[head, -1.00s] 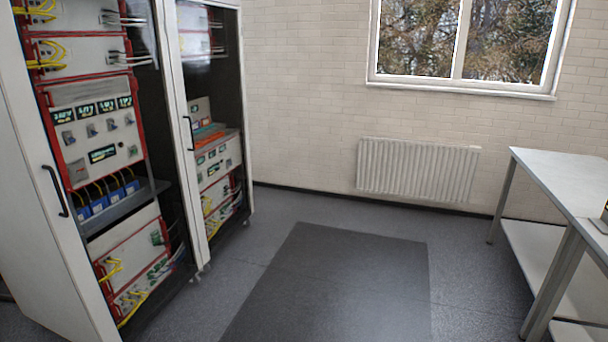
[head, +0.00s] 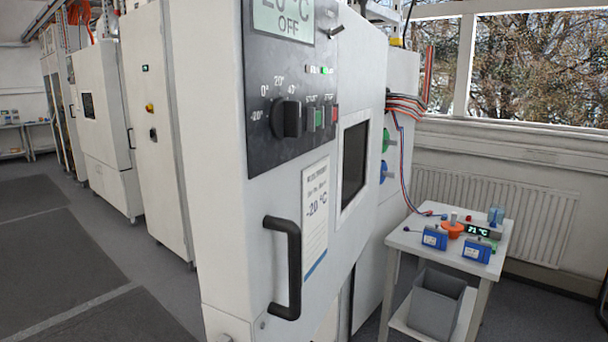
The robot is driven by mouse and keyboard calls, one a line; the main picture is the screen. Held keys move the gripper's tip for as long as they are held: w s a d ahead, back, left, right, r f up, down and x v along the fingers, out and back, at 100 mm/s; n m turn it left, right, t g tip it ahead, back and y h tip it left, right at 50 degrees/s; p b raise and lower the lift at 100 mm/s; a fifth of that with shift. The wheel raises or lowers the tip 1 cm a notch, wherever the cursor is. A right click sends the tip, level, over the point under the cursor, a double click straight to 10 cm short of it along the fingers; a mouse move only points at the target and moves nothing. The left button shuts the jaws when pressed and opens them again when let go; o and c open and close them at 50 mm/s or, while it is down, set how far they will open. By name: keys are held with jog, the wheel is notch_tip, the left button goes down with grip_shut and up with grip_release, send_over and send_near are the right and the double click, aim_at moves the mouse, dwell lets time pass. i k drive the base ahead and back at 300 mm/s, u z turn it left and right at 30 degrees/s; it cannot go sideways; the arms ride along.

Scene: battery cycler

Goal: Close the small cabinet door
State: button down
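A white cabinet door (head: 263,195) fills the middle of the head view, very close. It has a black vertical handle (head: 283,268), a small dark window (head: 354,167) and a paper label reading -20 °C (head: 315,216). A dark control panel (head: 292,85) above carries a display reading OFF, a black knob and small green and red buttons. I cannot tell from this angle whether this door is ajar or shut. My gripper is not in view.
Tall white cabinets (head: 155,125) line the left, with grey floor (head: 75,250) in front. At the right, a small white table (head: 440,252) holds blue devices (head: 435,237) and an orange item. A grey bin (head: 436,298) sits below it. A radiator (head: 535,215) lines the wall.

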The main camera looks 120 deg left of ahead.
aim_at(246, 233)
jog(key=u, duration=3.65)
jog(key=i, duration=0.5)
jog(key=k, duration=0.45)
jog(key=u, duration=1.3)
jog(key=i, duration=0.2)
jog(key=z, duration=0.35)
